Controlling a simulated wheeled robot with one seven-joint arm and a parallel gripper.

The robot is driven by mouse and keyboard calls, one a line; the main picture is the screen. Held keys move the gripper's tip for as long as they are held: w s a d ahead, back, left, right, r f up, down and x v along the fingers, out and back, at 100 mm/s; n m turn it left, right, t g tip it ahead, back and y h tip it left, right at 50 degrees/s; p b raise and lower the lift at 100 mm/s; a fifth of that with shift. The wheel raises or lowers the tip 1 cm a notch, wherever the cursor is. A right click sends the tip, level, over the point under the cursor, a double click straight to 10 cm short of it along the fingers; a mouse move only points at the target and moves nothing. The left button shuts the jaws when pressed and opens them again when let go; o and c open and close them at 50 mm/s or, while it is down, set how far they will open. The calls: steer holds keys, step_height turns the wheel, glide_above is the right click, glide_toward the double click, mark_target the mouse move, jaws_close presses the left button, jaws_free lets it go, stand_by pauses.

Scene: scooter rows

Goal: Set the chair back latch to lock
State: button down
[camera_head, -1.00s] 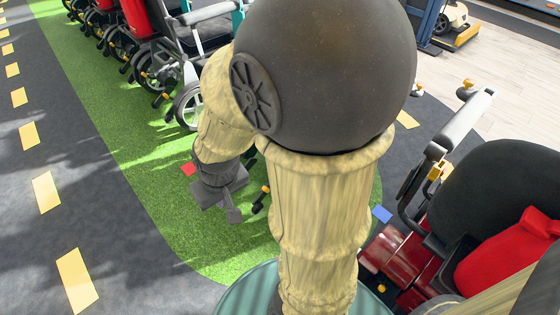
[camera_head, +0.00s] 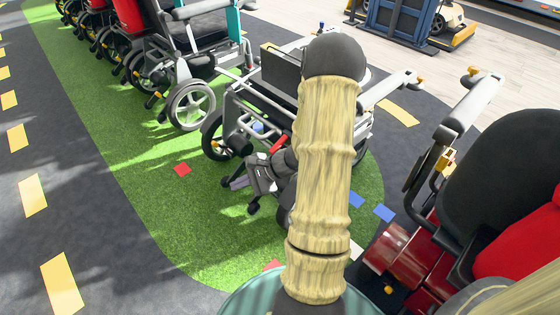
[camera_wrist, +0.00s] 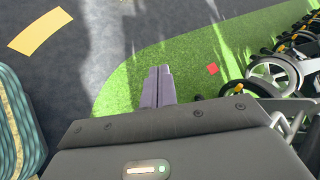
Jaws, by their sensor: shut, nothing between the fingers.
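A wheeled chair with a light tubular frame (camera_head: 232,117) stands on the green patch behind my arm, partly hidden by it. A small red part (camera_head: 280,144) shows on it beside my wrist. I cannot tell whether this is the chair back latch, nor its setting. My gripper (camera_head: 238,183) is low at the chair's near side, pointing left. In the wrist view its grey fingers (camera_wrist: 159,75) are together and empty, above green turf. Part of a wheeled chair (camera_wrist: 275,75) shows at the right of that view. Contact with the chair cannot be told.
A red-and-black chair (camera_head: 510,180) stands close at the right, its armrest (camera_head: 470,105) reaching toward the middle. More wheelchairs (camera_head: 190,60) line the upper left. A blue stand (camera_head: 398,22) is at the back.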

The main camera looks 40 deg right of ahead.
mark_target(279, 144)
steer(key=d+f+m+t+h+b, duration=0.1)
steer(key=d+f+m+t+h, duration=0.1)
steer(key=d, duration=0.5)
steer(key=d+f+m+t+h+b, duration=0.1)
steer(key=d+f+m+t+h, duration=0.2)
steer(key=d, duration=0.5)
steer(key=d+f+m+t+h+b, duration=0.1)
steer(key=d+f+m+t+h, duration=0.1)
steer(key=d+f+m+h, duration=0.2)
steer(key=shift+s+d+f+m+t, duration=0.1)
steer(key=shift+d+f+m, duration=0.2)
steer(key=shift+d+m, duration=0.4)
steer(key=shift+w+d+f+m+t, duration=0.1)
steer(key=shift+d+f+m, duration=0.2)
steer(key=shift+d+m, duration=0.35)
steer(key=shift+s+d+f+m+t, duration=0.1)
steer(key=shift+d+f+m, duration=0.2)
steer(key=shift+d+m, duration=0.4)
steer(key=shift+d+n, duration=0.1)
steer(key=shift+n, duration=0.15)
steer(key=b+x, duration=0.6)
steer(key=x, duration=0.4)
steer(key=shift+w+f, duration=0.25)
steer(key=r, duration=0.2)
steer(key=shift+s+a+r+b, duration=0.25)
steer(key=shift+s+a+b, duration=0.1)
steer(key=shift+a, duration=0.05)
steer(key=shift+a+r+b, duration=0.3)
steer(key=shift+a+r, duration=0.1)
steer(key=shift+r, duration=0.45)
